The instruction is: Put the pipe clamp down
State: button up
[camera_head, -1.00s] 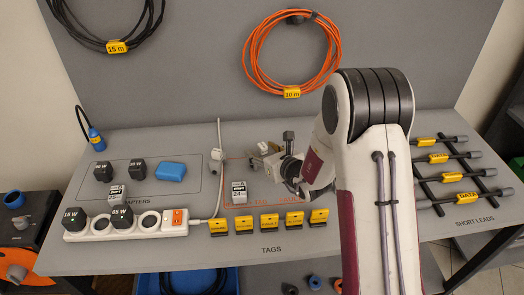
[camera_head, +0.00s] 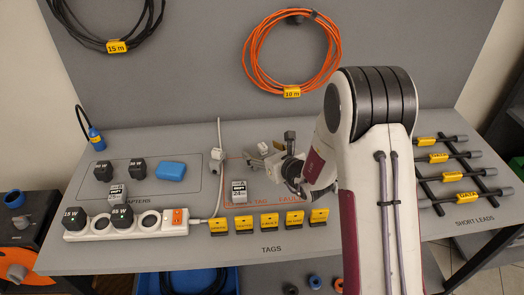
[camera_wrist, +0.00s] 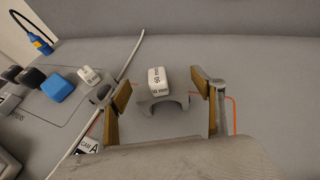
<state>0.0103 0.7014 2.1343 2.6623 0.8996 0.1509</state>
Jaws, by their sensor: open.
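The pipe clamp (camera_wrist: 164,105) is a grey arch with a white, black-printed block on top. In the wrist view it sits on the grey table between my fingers, with a visible gap on both sides. My gripper (camera_wrist: 161,92) is open, its brown-padded fingers standing left and right of the clamp. In the head view my gripper (camera_head: 276,158) is at the back of the orange-outlined area. The clamp (camera_head: 263,147) shows there only as a small pale shape at the fingers, partly hidden.
A white cable (camera_head: 219,180) runs just left of my gripper to the power strip (camera_head: 130,224). A white labelled block (camera_head: 239,191) stands in the outlined area. Yellow tags (camera_head: 269,221) line the front. Adapters and a blue block (camera_head: 171,171) lie left; short leads (camera_head: 450,170) lie right.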

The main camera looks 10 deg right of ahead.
aim_at(265, 152)
jog(key=shift+v, duration=3.45)
